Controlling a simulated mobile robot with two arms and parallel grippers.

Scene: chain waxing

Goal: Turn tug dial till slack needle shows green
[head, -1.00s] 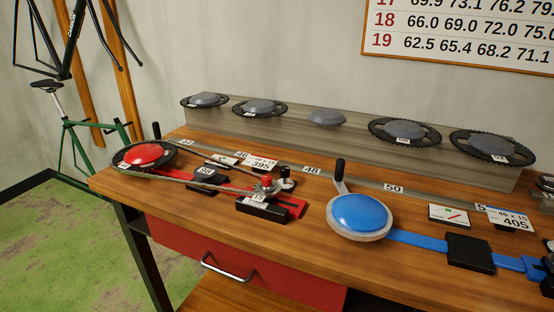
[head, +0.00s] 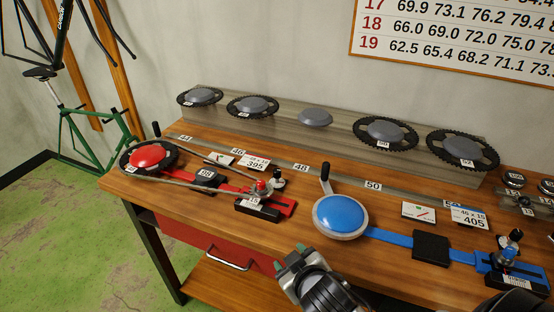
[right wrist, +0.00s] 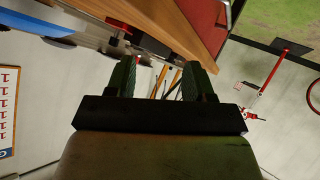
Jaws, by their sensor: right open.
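The red rig has a chainring with a red hub (head: 147,156), a chain, and a sprocket post with a red cap (head: 261,187). A small black-and-white knob (head: 278,179) stands beside it. Its small gauge card (head: 221,160) is too small to read. The blue rig has a blue disc with a crank (head: 340,214), a gauge card with red and green marks (head: 419,211), and a black-topped knob (head: 515,236) at the right. Which knob is the tug dial is unclear. My right gripper (head: 292,260) is open and empty in front of the bench edge; its fingers show in the right wrist view (right wrist: 164,78).
A black block (head: 431,249) sits on the blue bar. The red drawer (head: 200,243) is under the bench top (head: 180,200). A green bike frame (head: 85,140) stands at left.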

